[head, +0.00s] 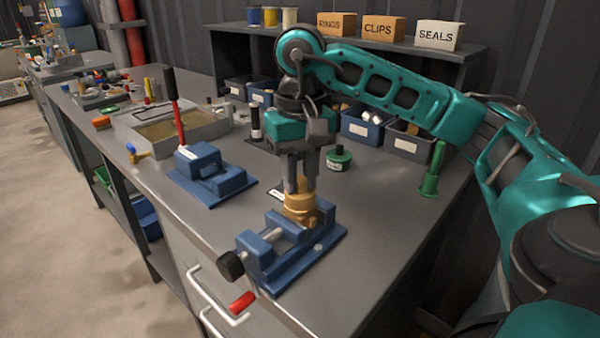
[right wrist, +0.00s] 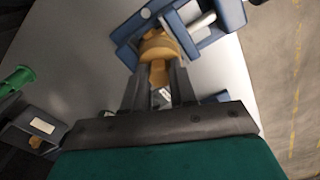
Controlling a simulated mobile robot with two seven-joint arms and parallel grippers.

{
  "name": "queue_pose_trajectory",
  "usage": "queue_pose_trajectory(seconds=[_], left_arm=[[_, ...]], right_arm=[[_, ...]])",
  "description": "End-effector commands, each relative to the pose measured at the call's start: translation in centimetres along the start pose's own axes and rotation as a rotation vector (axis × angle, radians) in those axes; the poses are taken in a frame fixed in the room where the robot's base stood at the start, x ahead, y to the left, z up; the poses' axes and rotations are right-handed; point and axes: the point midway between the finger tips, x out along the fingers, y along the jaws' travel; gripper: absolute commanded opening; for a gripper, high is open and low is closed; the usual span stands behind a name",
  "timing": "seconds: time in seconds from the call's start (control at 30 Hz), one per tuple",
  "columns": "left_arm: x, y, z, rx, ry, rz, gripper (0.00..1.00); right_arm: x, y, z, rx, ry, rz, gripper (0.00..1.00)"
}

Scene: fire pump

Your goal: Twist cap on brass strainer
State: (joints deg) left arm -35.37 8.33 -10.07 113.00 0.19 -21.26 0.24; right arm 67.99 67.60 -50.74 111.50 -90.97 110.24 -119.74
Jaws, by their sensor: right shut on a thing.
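The brass strainer (head: 311,219) sits in the jaws of a blue vise (head: 325,240) near the front edge of the workbench. A brass cap (head: 299,199) shows at its top, and I cannot clearly see the seam between the two. My right gripper (head: 301,187) points down from above, with its two fingers shut on the cap. In the right wrist view, brass (right wrist: 158,48) shows just beyond the fingertips (right wrist: 158,80), with the blue vise (right wrist: 222,12) around it. My left gripper is not in view.
A blue block with a red-handled lever (head: 212,175) stands left of the vise. A green-topped jar (head: 339,158) and a green funnel-like piece (head: 430,180) stand behind. Bins (head: 362,128) line the back below a shelf. Bench right of the vise is clear.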

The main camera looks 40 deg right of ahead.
Motion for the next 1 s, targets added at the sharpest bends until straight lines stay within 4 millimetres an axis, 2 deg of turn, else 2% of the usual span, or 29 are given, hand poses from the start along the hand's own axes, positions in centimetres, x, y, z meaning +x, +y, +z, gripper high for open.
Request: queue_pose_trajectory(seconds=[0.13, 0.4, 0.83, 1.0], left_arm=[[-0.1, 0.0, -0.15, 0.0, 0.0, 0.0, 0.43], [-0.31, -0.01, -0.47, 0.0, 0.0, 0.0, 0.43], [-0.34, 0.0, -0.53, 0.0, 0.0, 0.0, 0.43], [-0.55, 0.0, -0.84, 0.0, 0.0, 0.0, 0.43]], right_arm=[[-0.1, 0.0, -0.01, 0.092, 0.001, 0.0, 0.0], [-0.07, 0.01, -0.03, 0.404, 0.003, 0.0, 0.0], [-0.06, 0.01, -0.04, 0.473, 0.004, 0.0, 0.0], [-0.06, 0.01, -0.01, 0.662, 0.003, 0.001, 0.0]])
